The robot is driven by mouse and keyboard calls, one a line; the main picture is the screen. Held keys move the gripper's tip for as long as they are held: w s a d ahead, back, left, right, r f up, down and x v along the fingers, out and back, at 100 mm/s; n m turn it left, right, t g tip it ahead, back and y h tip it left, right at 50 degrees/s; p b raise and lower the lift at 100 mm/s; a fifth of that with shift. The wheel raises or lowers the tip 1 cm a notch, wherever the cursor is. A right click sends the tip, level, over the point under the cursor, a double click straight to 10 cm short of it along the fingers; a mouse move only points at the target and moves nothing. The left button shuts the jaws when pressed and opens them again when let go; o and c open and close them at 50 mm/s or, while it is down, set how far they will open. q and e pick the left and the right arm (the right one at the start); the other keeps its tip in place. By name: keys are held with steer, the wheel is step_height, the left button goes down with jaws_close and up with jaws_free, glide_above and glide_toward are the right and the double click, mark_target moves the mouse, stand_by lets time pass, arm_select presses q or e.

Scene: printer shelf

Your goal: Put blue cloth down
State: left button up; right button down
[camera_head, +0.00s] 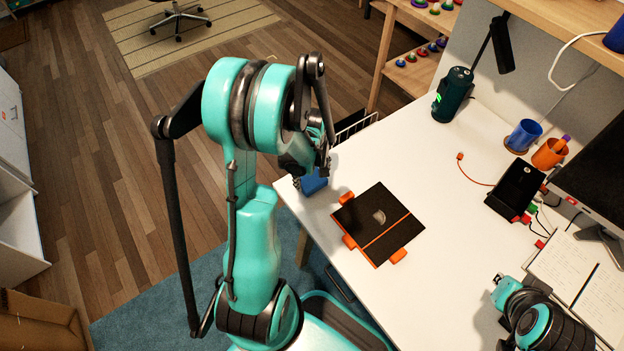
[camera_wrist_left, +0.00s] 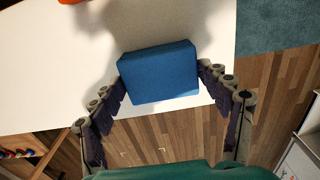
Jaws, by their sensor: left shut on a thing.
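The blue cloth (camera_head: 313,183) is a folded, block-like blue piece at the left edge of the white table (camera_head: 440,150). My left gripper (camera_head: 311,172) is shut on it, pointing down, partly hidden by my arm. In the left wrist view the cloth (camera_wrist_left: 158,72) sits between the two rows of finger segments, over the table's edge, with a shadow on the white top beside it. Whether it touches the table I cannot tell. Part of my right arm (camera_head: 540,320) shows at the lower right; the state of its fingers is not clear.
A black panel with orange corners (camera_head: 365,213) lies on the table right of the cloth. A dark green lamp base (camera_head: 453,95), a blue cup (camera_head: 524,135), an orange cup (camera_head: 550,153) and a black device (camera_head: 515,190) stand further right.

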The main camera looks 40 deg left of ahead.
arm_select(q)
steer(key=shift+f, duration=0.15)
steer(key=o, duration=1.2)
